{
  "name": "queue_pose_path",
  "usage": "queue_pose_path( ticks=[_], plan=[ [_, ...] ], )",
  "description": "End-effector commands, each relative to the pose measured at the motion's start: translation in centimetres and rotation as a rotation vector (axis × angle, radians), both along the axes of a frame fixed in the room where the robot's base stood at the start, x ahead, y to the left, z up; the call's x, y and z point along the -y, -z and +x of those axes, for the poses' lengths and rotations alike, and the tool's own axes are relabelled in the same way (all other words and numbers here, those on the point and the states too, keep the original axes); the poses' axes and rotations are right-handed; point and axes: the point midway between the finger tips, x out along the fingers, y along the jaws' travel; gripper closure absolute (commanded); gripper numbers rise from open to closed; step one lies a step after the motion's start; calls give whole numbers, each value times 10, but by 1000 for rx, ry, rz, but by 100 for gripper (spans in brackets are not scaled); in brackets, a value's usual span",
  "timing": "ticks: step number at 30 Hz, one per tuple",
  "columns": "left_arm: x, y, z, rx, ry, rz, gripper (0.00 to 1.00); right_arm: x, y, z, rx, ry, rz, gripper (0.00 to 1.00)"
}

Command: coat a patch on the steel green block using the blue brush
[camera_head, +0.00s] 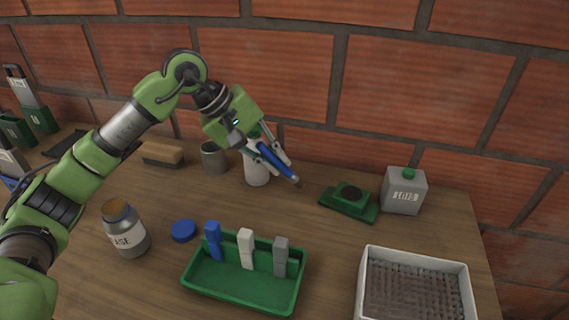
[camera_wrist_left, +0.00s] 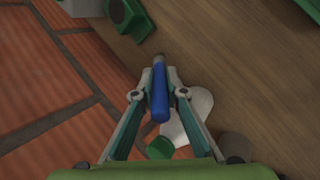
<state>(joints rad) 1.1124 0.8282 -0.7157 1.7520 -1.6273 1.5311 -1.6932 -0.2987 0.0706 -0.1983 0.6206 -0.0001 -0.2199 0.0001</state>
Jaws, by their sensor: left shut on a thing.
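My left gripper (camera_head: 268,156) is shut on the blue brush (camera_head: 278,163), in the air above the back middle of the table. The brush slants down to the right, with its bristle tip at the lower right end. In the left wrist view the brush (camera_wrist_left: 160,99) lies between the two fingers of the gripper (camera_wrist_left: 159,90), tip pointing away. The green block (camera_head: 341,207) with a dark round top lies to the right of the brush tip, apart from it. The block also shows at the top of the left wrist view (camera_wrist_left: 137,28). My right gripper is not in view.
A white bottle (camera_head: 257,174) stands behind the brush, and a grey cup (camera_head: 214,158) beside it. An open jar (camera_head: 126,230), a blue lid (camera_head: 184,230), a green tray (camera_head: 240,292) with upright pieces, a white-rimmed box (camera_head: 413,255) and a grey canister (camera_head: 404,194) stand around.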

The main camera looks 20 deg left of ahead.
Motion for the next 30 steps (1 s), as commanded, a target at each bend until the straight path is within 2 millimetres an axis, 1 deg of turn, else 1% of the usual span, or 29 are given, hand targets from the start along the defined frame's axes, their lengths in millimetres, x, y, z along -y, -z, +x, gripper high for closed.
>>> queue_pose_path(
  ticks=[11,14,27,30],
  plan=[
    [-1,-3,0,0,1,-1,100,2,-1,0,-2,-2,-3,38],
    [-1,-10,0,1,1,-2,100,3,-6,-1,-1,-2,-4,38],
    [-1,-55,0,2,1,-1,100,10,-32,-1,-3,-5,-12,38],
    [-1,-61,0,1,1,-1,100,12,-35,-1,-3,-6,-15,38]
  ],
)
